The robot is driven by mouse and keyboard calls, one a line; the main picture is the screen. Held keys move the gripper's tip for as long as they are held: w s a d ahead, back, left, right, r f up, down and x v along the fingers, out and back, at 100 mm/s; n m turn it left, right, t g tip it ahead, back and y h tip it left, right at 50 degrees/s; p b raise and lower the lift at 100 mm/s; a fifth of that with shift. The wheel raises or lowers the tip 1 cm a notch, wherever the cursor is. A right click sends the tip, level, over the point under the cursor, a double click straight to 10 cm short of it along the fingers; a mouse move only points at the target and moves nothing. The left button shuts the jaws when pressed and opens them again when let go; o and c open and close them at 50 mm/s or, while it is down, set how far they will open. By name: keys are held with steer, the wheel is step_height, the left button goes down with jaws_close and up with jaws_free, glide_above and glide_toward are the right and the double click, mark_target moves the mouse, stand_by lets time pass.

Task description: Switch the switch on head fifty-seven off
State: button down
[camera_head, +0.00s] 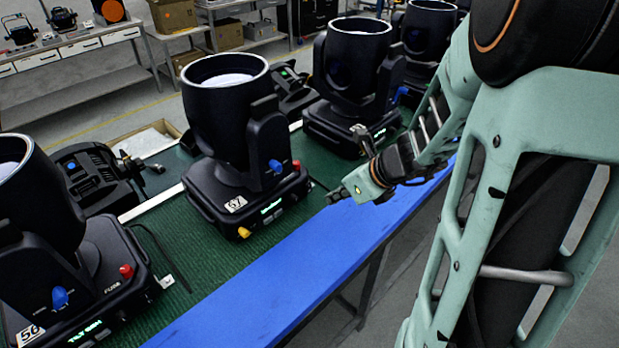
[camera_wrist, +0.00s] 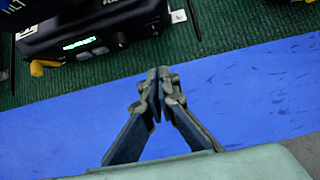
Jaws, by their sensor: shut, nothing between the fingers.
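Head fifty-seven (camera_head: 226,110) is a black moving-head light with a white "57" label (camera_head: 235,204), standing upright on the green mat. Its base front has a lit green display (camera_head: 271,208) and a yellow-orange part (camera_head: 244,232) at the lower left. A blue knob (camera_head: 276,166) and a red knob (camera_head: 296,164) sit higher. I cannot tell which part is the switch. My gripper (camera_head: 335,195) is shut and empty, apart from the base's right end. The wrist view shows my gripper (camera_wrist: 157,78) below a base front with a display (camera_wrist: 83,43) and an orange part (camera_wrist: 43,67), seemingly the same head.
Head fifty-six (camera_head: 65,260) stands at the lower left. Another similar light (camera_head: 352,75) stands beyond head fifty-seven. A clear blue strip (camera_head: 262,275) runs along the table's front edge.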

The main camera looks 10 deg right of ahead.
mark_target(308, 188)
steer(key=x, duration=0.4)
steer(key=shift+s+b, duration=0.1)
steer(key=shift+b, duration=0.25)
steer(key=shift+w+a+p, duration=0.2)
steer(key=shift+w+a, duration=0.15)
steer(key=shift+w, duration=0.2)
steer(key=shift+w+a+p, duration=0.2)
steer(key=shift+w+a, duration=0.1)
steer(key=shift+w, duration=0.25)
steer(key=shift+w+a, duration=0.35)
steer(key=shift+w, duration=0.2)
steer(key=shift+f+b, duration=0.25)
steer(key=shift+b, duration=0.15)
steer(key=shift+w+f+b, duration=0.15)
steer(key=shift+f+b, duration=0.05)
steer(key=shift+b, duration=0.8)
steer(key=shift+w+a+t+b, duration=0.1)
steer(key=shift+t+b, duration=0.3)
steer(key=shift+b, duration=0.65)
steer(key=shift+y+b, duration=0.3)
steer(key=shift+b, duration=0.2)
steer(key=shift+a, duration=0.1)
steer(key=shift+r, duration=0.15)
